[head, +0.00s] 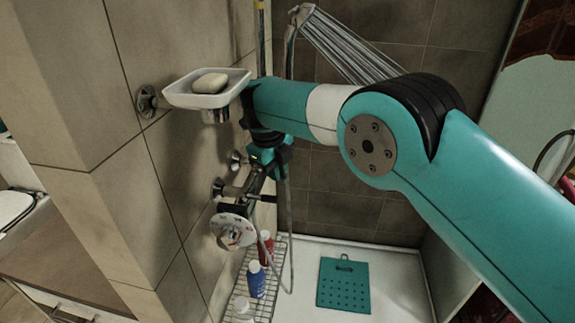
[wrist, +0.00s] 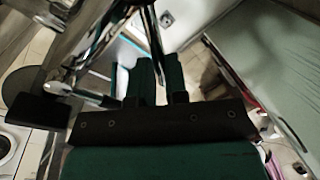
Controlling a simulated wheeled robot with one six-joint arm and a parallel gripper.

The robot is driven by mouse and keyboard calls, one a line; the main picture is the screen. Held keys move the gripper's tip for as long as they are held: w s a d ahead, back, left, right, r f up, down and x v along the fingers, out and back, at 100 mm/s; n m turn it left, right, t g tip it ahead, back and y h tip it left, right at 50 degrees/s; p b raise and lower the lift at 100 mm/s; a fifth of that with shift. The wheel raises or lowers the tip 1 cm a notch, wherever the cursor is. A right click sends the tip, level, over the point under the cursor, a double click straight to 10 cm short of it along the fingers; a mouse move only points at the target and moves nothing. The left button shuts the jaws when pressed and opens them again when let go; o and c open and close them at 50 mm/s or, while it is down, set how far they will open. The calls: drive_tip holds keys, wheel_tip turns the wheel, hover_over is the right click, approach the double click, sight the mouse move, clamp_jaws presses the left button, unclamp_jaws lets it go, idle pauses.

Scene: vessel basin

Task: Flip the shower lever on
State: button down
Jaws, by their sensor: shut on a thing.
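The chrome shower mixer (head: 232,190) sticks out from the tiled wall, below the soap dish. My gripper (head: 268,160) is at the mixer, pointing down, and partly hides its upper part. In the wrist view, the two dark green fingers of my gripper (wrist: 159,82) are close together. A thin lever (wrist: 153,38) with a chrome edge runs down between them, and the gripper looks shut on it. The grip itself is small and dark. Pale streaks like running water fan out from the shower head (head: 302,14) at the top.
A white soap dish (head: 206,98) with soap (head: 210,83) juts from the wall beside my forearm. A wire rack with bottles, one blue (head: 256,281), stands below. A hose hangs near the mixer. A teal mat (head: 343,286) lies on the white shower floor.

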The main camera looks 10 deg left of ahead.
drive_tip(key=shift+s+f, duration=0.2)
drive_tip(key=c, duration=1.1)
unclamp_jaws()
drive_tip(key=shift+r, duration=0.1)
drive_tip(key=shift+c, duration=0.2)
drive_tip(key=shift+w, duration=0.1)
